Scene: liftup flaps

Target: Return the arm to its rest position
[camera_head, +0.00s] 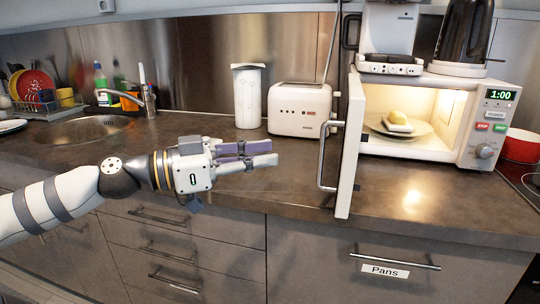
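My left arm (75,193) reaches in from the left, in front of the counter. My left gripper (274,153) points right, just over the counter's front part. Its two fingers lie close together in the picture with a narrow gap between them, and nothing shows between them. The fingertips are left of the open microwave door (350,145) and apart from it. My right gripper and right arm are not in view.
The microwave (466,120) stands open at right, with a plate (416,133) and a yellowish item inside. Its door and handle jut toward the counter edge. A toaster (299,110) and white canister (247,95) stand behind my gripper. Closed drawers (180,245) are below.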

